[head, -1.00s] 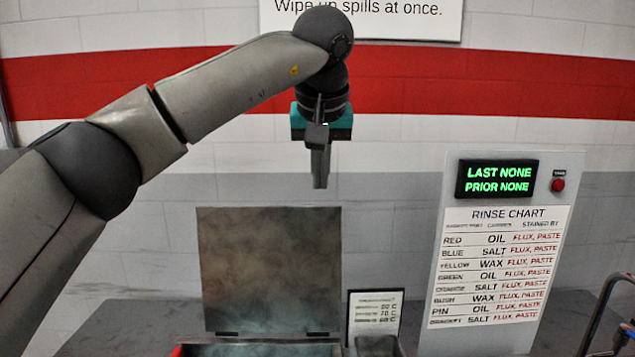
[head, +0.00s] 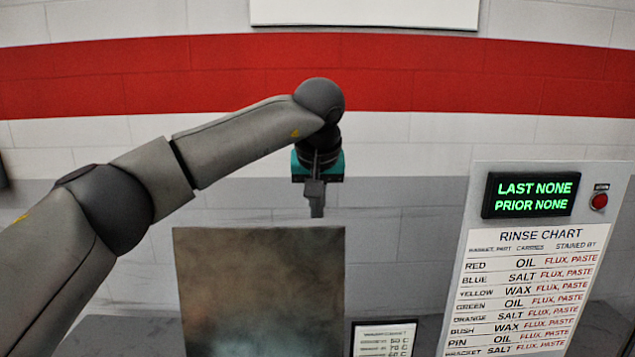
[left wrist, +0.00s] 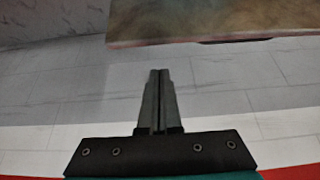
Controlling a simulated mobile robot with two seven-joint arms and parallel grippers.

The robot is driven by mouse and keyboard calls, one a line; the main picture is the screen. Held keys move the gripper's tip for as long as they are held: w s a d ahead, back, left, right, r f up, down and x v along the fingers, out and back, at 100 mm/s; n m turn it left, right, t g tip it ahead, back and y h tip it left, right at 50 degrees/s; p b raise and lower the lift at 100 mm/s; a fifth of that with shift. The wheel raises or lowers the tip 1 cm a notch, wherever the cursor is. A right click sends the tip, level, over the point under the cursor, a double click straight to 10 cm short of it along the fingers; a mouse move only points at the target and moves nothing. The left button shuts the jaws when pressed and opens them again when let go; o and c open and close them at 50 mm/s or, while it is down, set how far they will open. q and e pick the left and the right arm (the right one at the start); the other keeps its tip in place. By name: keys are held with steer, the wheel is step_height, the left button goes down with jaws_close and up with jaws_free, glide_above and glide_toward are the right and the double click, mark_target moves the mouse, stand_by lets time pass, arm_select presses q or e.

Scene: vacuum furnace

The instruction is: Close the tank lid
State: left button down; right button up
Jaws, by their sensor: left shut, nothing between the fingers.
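The tank lid (head: 260,290) is a dull brown-grey metal plate standing upright, raised open, at the bottom of the head view. The tank below it is out of the picture now. My left gripper (head: 317,212) points down, its fingertips just above the lid's top edge near its right corner in the head view. The left wrist view shows the gripper's fingers (left wrist: 160,75) shut together with nothing between them. The lid's edge (left wrist: 215,25) lies beyond the fingertips there, with a visible gap. My right gripper is not in view.
A rinse chart panel (head: 535,290) with a green-lettered display (head: 531,195) and red button (head: 599,201) stands to the right. A small framed card (head: 384,338) stands beside the lid. A brick wall with a red stripe (head: 420,70) is behind.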

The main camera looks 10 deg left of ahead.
arm_select(q)
steer(key=shift+s+d+f+p, duration=0.1)
steer(key=shift+s+d+p, duration=0.15)
steer(key=shift+s, duration=0.6)
steer(key=shift+s+d+f+p, duration=0.1)
steer(key=shift+s+d, duration=0.1)
steer(key=shift+s, duration=0.6)
